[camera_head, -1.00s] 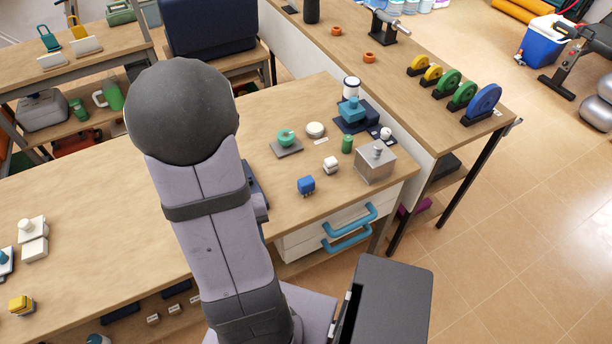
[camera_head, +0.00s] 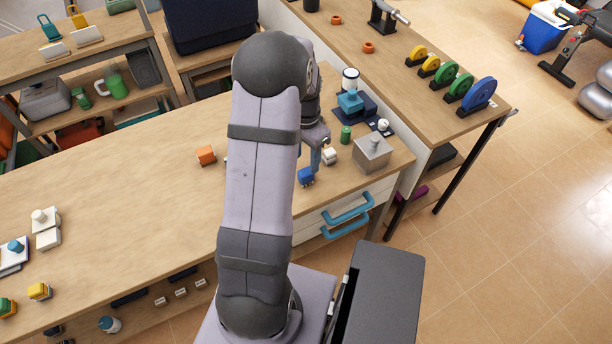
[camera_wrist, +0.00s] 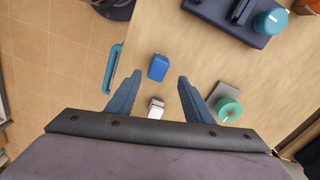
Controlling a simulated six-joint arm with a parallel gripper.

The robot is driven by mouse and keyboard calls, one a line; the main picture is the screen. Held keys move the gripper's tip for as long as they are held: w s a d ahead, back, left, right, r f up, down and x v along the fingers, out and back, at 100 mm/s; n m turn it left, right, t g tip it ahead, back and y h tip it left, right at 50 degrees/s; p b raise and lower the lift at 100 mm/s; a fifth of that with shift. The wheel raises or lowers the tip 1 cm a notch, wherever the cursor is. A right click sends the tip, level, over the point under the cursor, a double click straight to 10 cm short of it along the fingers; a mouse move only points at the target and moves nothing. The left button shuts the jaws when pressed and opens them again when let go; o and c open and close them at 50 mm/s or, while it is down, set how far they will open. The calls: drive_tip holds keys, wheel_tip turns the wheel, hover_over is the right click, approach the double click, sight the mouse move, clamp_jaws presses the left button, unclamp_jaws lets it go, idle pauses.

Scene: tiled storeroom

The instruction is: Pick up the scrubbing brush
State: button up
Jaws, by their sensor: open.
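A small blue block with short bristle-like tufts underneath, which looks like the scrubbing brush (camera_head: 306,176), sits on the wooden table near its front edge. In the wrist view the blue brush (camera_wrist: 158,67) lies just beyond and between my fingertips, apart from both. My gripper (camera_head: 316,160) is open above the table, partly hidden by my arm; its two blue fingers show in the wrist view (camera_wrist: 160,78). A small white block (camera_head: 330,157) stands close by and shows between the finger bases (camera_wrist: 157,108).
A green knob on a grey plate (camera_wrist: 228,110) and a dark blue base (camera_wrist: 238,18) lie beside the gripper.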

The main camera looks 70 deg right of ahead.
sight(306, 172)
drive_tip(key=m, duration=0.3)
drive_tip(key=shift+a, duration=0.15)
drive_tip(key=shift+s+f+p, duration=0.1)
drive_tip(key=shift+f+p, duration=1.25)
drive_tip(key=shift+f, duration=2.35)
drive_tip(key=shift+c, duration=0.6)
drive_tip(key=c, duration=1)
